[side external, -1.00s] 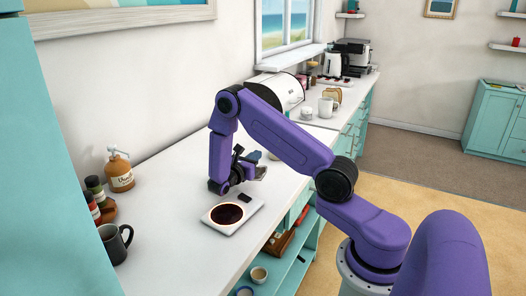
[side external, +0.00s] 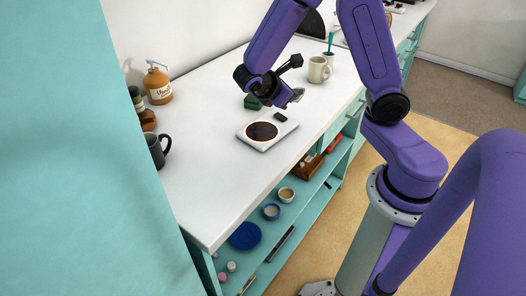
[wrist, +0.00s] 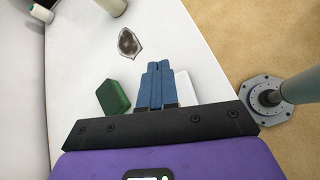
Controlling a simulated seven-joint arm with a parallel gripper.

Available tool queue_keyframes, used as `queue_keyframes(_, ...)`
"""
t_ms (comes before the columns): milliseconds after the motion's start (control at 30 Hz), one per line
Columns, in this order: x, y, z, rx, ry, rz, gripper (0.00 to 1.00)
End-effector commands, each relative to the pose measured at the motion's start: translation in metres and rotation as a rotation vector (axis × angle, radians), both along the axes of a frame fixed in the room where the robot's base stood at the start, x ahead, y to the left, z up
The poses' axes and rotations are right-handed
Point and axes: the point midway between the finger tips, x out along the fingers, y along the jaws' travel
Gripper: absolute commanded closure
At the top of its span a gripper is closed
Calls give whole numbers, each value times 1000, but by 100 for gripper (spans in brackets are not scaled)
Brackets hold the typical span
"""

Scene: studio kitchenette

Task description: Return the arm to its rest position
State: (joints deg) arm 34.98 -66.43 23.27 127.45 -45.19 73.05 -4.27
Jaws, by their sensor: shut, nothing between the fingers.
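My gripper (wrist: 160,65) is shut and empty in the wrist view, its two blue fingers side by side. In the side view my gripper (side external: 292,98) hangs above the white counter (side external: 205,180), behind the hotplate. The arm is bent, with its elbow out of the top of the picture. A green block (wrist: 113,97) lies left of the fingers in the wrist view and is partly hidden by the wrist in the side view (side external: 252,102). A small grey-brown dish (wrist: 129,43) lies beyond the fingertips.
A white hotplate with a dark round top (side external: 262,131) is close to the gripper. A cream mug (side external: 319,69) stands behind; a dark mug (side external: 157,150) and an orange bottle (side external: 158,85) stand at left. The counter's front left is clear.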

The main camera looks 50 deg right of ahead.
Motion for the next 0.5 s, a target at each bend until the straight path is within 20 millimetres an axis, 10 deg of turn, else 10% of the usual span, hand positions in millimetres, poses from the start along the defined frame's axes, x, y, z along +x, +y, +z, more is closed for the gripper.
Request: queue_keyframes(500, -148, 116, 22, 773, -111, -35, 100)
